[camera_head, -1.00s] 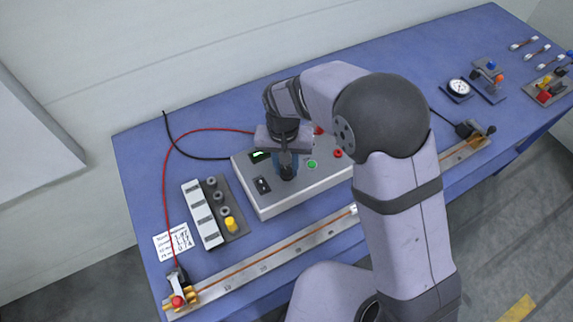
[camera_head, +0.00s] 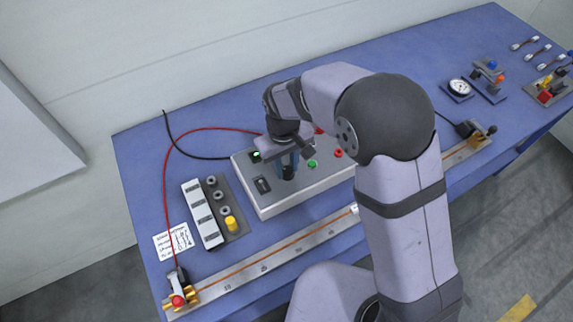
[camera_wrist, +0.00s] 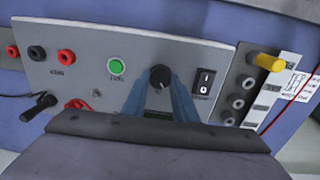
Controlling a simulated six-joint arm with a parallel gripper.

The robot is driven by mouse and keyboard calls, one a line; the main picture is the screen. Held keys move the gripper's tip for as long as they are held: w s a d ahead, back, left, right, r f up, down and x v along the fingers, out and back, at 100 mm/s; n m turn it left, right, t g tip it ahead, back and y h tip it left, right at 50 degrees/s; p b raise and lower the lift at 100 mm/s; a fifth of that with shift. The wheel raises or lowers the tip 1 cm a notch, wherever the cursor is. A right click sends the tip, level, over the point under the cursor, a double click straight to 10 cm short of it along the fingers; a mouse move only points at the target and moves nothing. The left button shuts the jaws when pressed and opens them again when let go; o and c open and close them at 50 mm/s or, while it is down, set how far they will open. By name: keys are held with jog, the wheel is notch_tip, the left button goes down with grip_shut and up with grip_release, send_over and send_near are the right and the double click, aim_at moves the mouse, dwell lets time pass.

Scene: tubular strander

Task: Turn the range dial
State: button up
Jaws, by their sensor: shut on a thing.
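The range dial (camera_wrist: 160,74) is a small black knob with a pale mark, on the sloped grey panel of the instrument box (camera_wrist: 200,48). In the wrist view my gripper (camera_wrist: 160,84) has its blue fingers on either side of the dial and is shut on it. In the head view my gripper (camera_head: 287,163) points down onto the box (camera_head: 300,200), and the dial's dark base (camera_head: 288,173) shows below the fingers. Part of the box's display (camera_head: 256,156) shows; my wrist hides the rest.
A green button (camera_wrist: 116,66) and a black rocker switch (camera_wrist: 205,82) flank the dial. Red and black sockets (camera_wrist: 66,57) lie further left. A block with a yellow knob (camera_head: 230,224) stands left of the box, and a long ruled rail (camera_head: 270,262) runs in front.

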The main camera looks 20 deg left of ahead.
aim_at(285, 171)
jog(key=shift+r+n, duration=0.1)
jog(key=shift+n, duration=1)
jog(key=o, duration=1)
jog(key=shift+o, duration=0.2)
jog(key=shift+s+a+r+b, duration=0.1)
jog(key=shift+r+b, duration=0.55)
jog(key=shift+r, duration=1.2)
jog(key=shift+s+r+b, duration=0.1)
jog(key=shift+r+b, duration=0.5)
jog(key=shift+r, duration=1.2)
